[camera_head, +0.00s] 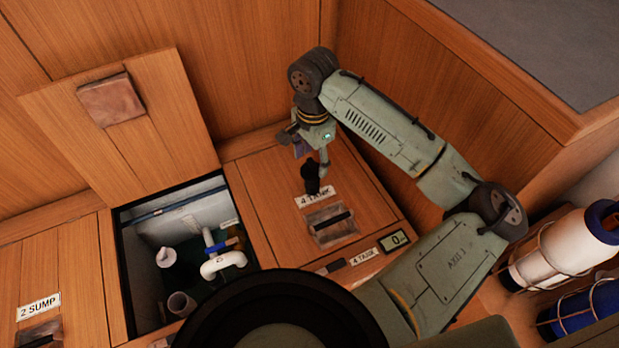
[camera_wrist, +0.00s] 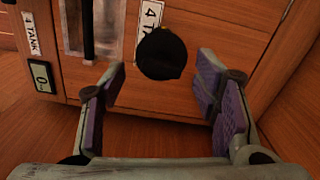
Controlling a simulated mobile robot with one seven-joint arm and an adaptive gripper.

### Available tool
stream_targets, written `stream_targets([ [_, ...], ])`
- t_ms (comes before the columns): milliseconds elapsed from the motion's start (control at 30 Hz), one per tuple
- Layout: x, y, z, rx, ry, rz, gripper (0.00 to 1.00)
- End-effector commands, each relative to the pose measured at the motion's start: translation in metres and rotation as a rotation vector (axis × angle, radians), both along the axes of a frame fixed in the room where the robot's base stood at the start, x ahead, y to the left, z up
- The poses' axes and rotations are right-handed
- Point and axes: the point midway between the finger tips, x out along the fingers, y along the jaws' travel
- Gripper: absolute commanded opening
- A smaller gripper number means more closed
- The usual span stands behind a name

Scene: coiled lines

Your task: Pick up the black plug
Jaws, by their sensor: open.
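The black plug (camera_head: 311,178) stands on the wooden hatch lid marked "4 TANK", beside its label. In the wrist view the plug (camera_wrist: 161,54) shows as a dark round shape, ahead of and between the fingertips. My gripper (camera_wrist: 162,82) is open, with purple pads on both fingers and nothing between them. In the head view my gripper (camera_head: 312,160) hangs over the lid close above the plug, and its fingers partly hide the plug's upper part. I cannot tell whether a finger touches it.
An open hatch (camera_head: 122,250) with pipes and a white valve lies to the left. Its raised lid (camera_head: 165,120) leans behind. A recessed handle (camera_head: 331,224) and a small display (camera_head: 396,240) sit near the plug. Wooden walls stand close behind and right. Bottles (camera_head: 565,245) are racked at right.

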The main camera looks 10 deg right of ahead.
Motion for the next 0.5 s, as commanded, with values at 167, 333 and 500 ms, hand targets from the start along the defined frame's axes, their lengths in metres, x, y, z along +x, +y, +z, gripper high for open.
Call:
stream_targets([
  [167, 0.0, 0.0, -0.022, 0.0, -0.001, 0.001, 0.56],
  [333, 0.0, 0.0, -0.036, 0.0, -0.001, 0.002, 0.56],
  [500, 0.0, 0.0, -0.063, 0.0, -0.001, 0.003, 0.56],
])
